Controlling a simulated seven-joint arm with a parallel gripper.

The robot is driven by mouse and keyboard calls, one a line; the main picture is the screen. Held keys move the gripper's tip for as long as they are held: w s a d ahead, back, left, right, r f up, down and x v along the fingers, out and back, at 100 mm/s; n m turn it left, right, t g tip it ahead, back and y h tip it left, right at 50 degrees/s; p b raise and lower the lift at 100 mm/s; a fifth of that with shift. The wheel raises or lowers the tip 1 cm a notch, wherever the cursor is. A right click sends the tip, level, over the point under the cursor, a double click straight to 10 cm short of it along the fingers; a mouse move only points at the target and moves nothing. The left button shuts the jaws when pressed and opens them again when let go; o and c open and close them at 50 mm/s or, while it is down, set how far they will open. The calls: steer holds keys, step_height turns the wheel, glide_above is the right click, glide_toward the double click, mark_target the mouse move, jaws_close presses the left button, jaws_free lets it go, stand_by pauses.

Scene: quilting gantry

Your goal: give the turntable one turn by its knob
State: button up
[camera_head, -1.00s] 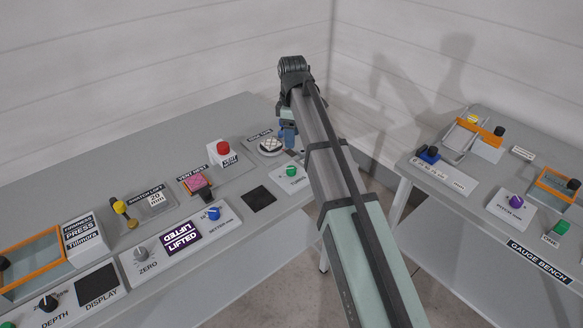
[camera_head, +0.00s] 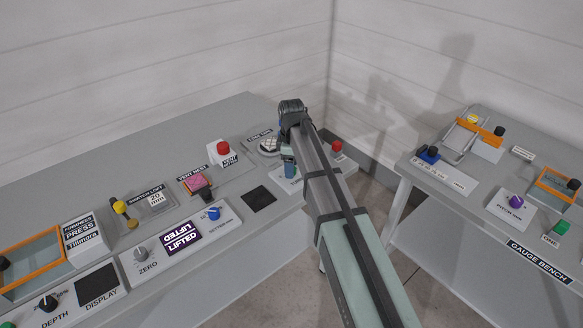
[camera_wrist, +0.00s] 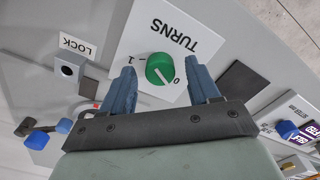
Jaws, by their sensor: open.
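The knob (camera_wrist: 160,69) is green and round with a white pointer line, on a white plate (camera_wrist: 135,38) marked TURNS, 0 and 1. Its line points about at the 0. In the wrist view my gripper (camera_wrist: 163,76) is open, with one blue finger on each side of the knob and a gap to it on both sides. In the head view my gripper (camera_head: 289,168) is over the TURNS plate and hides the knob. The turntable (camera_head: 262,149) is a round disc with a pale piece on it, behind and left of my gripper, partly covered by it.
A red button (camera_head: 337,146) stands right of my arm. A red button on a white box (camera_head: 223,149), a dark square pad (camera_head: 258,198) and a blue knob (camera_head: 213,213) lie to the left. In the wrist view a LOCK label (camera_wrist: 77,45) sits by a grey block (camera_wrist: 68,70).

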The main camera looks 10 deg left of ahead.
steer(key=shift+f, duration=0.6)
steer(key=c, duration=1)
